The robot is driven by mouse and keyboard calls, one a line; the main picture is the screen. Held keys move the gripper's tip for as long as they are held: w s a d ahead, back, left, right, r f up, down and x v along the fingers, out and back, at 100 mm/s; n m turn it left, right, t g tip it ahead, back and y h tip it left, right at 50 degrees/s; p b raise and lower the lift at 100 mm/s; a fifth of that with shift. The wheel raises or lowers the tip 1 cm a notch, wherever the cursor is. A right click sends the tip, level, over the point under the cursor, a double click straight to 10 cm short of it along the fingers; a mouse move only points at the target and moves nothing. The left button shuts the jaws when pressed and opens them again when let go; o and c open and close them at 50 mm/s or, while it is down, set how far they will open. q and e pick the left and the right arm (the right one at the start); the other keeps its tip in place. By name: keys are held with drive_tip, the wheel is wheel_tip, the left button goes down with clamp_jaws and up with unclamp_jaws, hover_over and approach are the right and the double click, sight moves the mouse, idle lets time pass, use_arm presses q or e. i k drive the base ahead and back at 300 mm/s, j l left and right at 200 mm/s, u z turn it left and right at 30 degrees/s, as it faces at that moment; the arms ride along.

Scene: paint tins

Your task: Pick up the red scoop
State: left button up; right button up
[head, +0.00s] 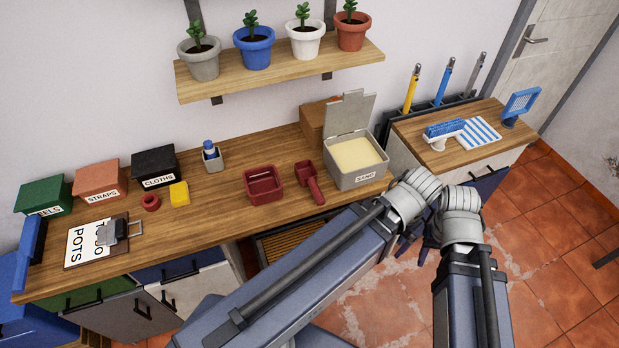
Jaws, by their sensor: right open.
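The red scoop (310,180) lies on the wooden workbench, its handle pointing toward the front edge. It sits between a dark red open tray (263,197) and the sand bin (360,178), apart from my grippers. My right gripper (414,250) is to the right of the scoop, beyond the bench's front edge and over the floor. Its dark fingers are open and partly hidden by my arms. My left arm crosses in front of the bench, and its gripper is hidden behind the wrist.
The workbench (220,215) has bare wood in front of the scoop and tray. The sand bin's lid (349,112) stands open. A lower cabinet (480,152) holds a brush.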

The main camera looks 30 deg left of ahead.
sight(304, 172)
drive_tip(key=k+u, duration=0.15)
drive_tip(key=u, duration=0.25)
drive_tip(key=k+j+u, duration=0.15)
drive_tip(key=u, duration=0.3)
drive_tip(key=k+j+u, duration=0.15)
drive_tip(key=u, duration=0.25)
